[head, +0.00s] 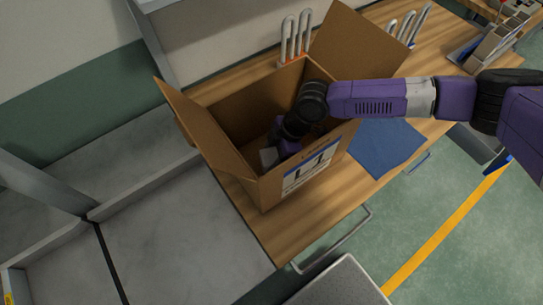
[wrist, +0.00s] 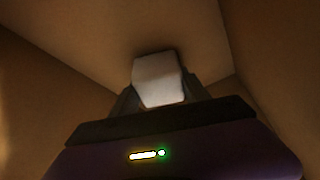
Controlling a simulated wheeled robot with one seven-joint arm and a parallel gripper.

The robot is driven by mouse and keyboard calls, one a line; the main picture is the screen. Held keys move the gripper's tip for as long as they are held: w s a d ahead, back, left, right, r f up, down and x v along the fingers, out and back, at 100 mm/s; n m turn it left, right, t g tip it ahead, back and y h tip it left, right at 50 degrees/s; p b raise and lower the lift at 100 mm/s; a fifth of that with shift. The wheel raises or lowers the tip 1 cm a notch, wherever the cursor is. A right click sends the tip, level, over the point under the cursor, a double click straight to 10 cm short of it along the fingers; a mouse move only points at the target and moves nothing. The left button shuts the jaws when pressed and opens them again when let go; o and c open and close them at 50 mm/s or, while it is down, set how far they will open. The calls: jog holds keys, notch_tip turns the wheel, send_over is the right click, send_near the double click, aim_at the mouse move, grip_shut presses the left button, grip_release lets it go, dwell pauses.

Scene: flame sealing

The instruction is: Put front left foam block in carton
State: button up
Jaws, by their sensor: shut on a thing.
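The open cardboard carton (head: 235,173) stands on the wooden bench in the head view, with flaps spread. My arm reaches over its right side and my gripper (head: 268,156) is down inside it. In the wrist view my gripper (wrist: 158,95) is shut on a pale foam block (wrist: 158,78), with the brown carton walls (wrist: 85,50) around it. A small part of the block (head: 269,157) shows in the head view. I cannot tell whether the block touches the carton floor.
A blue mat (head: 388,146) lies on the bench (head: 290,226) right of the carton. Metal racks (head: 295,38) stand behind it. Grey trays or panels (head: 180,240) are at the left. A grey surface (head: 338,285) is at the front, with open floor at the right.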

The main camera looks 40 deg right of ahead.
jog(key=shift+f, duration=0.35)
jog(key=shift+f, duration=0.1)
jog(key=o, duration=1.4)
jog(key=b+v, duration=0.2)
jog(key=v, duration=1)
jog(key=shift+s, duration=0.1)
